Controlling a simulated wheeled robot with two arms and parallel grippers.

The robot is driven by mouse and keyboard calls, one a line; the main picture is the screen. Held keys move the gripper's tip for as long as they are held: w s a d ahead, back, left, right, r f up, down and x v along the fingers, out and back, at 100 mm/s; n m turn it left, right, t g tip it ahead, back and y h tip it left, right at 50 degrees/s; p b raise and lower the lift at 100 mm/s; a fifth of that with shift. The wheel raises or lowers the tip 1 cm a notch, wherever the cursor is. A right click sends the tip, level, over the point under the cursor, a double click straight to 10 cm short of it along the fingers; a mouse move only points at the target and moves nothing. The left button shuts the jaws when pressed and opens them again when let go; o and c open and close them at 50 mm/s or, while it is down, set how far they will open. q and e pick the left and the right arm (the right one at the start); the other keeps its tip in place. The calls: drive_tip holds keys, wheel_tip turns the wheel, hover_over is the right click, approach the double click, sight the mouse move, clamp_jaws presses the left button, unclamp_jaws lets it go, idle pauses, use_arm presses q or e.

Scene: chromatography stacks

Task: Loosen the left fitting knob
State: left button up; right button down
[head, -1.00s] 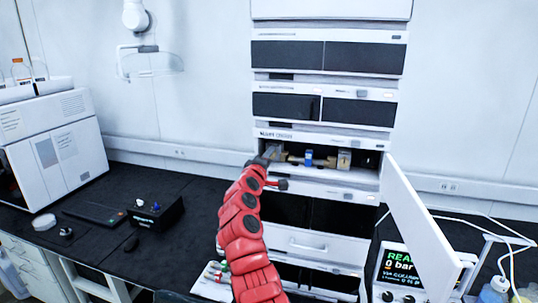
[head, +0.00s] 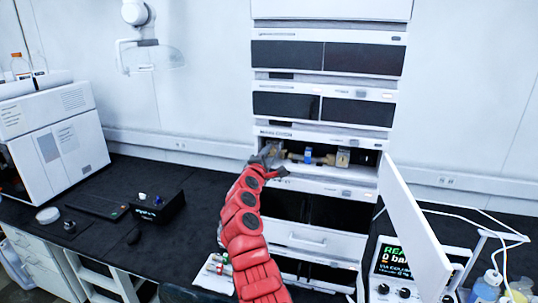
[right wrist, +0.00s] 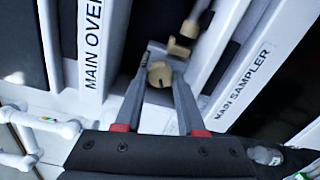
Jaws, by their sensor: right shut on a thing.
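The left fitting knob (right wrist: 160,75) is a round beige knob with a dark slot, seen between my fingertips in the right wrist view. My right gripper (right wrist: 158,80) is shut on it, one grey finger on each side. In the head view my right gripper (head: 276,162) is at the left end of the open compartment and hides the knob there. A tan rod with a blue middle piece (head: 308,156) lies across the compartment, and a beige-grey block (head: 343,158) stands at its right. My left gripper is not in view.
The compartment's white door (head: 412,215) stands open to the right. A white panel marked MAIN OVEN (right wrist: 92,50) and one marked MAIN SAMPLER (right wrist: 245,75) flank the gripper. A screen unit (head: 400,262) and bottles stand at lower right. A black box (head: 158,208) sits on the dark bench.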

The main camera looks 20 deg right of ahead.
drive_tip(key=c, duration=0.5)
unclamp_jaws()
drive_tip(key=shift+f, duration=0.15)
